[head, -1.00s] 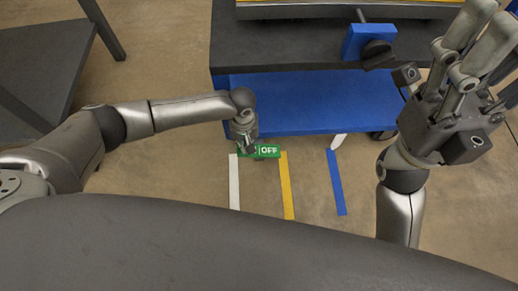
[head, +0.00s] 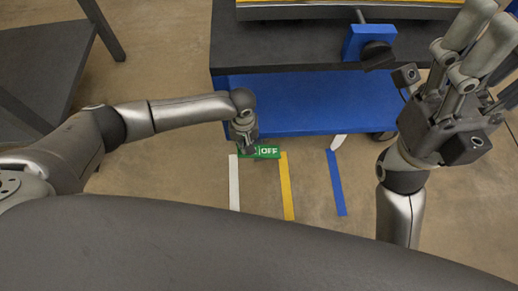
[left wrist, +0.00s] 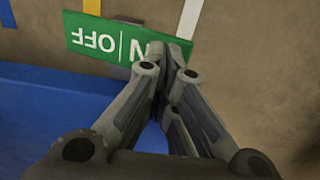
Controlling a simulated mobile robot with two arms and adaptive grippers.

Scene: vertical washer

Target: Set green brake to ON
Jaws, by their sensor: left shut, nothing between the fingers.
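The green brake (head: 268,152) is a small plate at the lower front edge of the blue shelf, with white ON and OFF lettering. In the left wrist view the plate (left wrist: 97,38) shows OFF clearly, and ON is partly covered by my fingers. My left gripper (head: 246,151) is shut and empty, pointing down at the ON end. Its fingertips (left wrist: 172,58) overlap that end and look very close to it or touching; I cannot tell which. My right gripper (head: 490,22) is raised at the right, with its fingers apart and empty, far from the brake.
The cart has a blue lower shelf (head: 300,103), a dark top (head: 290,45) and a blue block with a black knob (head: 369,43). White (head: 234,182), yellow (head: 287,187) and blue (head: 336,182) strips are near the brake. A dark table (head: 40,65) stands at left.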

